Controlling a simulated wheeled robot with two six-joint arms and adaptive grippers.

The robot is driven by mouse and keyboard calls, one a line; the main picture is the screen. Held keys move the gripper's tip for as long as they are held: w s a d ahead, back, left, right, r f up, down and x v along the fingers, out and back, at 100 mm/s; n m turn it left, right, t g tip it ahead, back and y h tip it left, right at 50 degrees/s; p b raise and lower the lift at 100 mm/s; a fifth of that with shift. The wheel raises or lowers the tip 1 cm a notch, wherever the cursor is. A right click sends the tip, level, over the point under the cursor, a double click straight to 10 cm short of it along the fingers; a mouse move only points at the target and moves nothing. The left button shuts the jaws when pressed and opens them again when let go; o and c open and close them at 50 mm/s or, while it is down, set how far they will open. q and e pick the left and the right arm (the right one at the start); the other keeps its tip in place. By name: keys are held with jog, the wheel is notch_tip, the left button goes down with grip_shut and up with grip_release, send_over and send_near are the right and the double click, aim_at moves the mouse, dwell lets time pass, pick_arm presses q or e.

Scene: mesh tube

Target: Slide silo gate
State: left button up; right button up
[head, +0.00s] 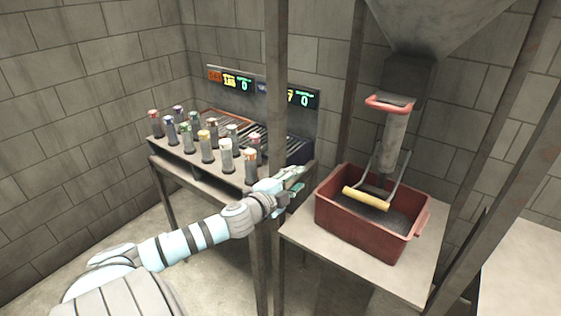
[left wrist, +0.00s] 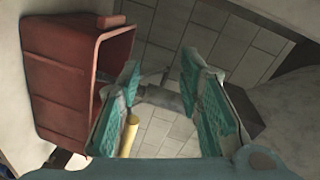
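The silo (head: 425,25) is a grey funnel at the top right, with a spout below it. A red handle (head: 390,104), which looks like the gate's, sticks out from the spout. A second, yellow handle (head: 366,198) on a metal frame hangs lower, in front of the spout and over the red bin; it also shows in the left wrist view (left wrist: 130,136). My left gripper (head: 298,181) is left of the bin, its fingers apart with nothing between them that I can see holding; in the left wrist view its teal fingers (left wrist: 165,105) are spread. My right gripper is not in view.
The red bin (head: 345,222), with dark grey material inside, stands on a small table (head: 330,258) under the spout. Metal posts (head: 277,120) rise around the silo. A table with several capped tubes (head: 226,155) and displays (head: 245,85) stands left.

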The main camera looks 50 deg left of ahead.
pick_arm(q)
notch_tip(320, 180, down, 11)
jog(key=s+a+n+g+y, duration=0.1)
jog(key=s+a+n+g, duration=0.1)
jog(key=a, duration=0.1)
jog(key=shift+s+r+n+b, duration=0.15)
jog(key=shift+s+n+b, duration=0.15)
jog(key=shift+b, duration=0.05)
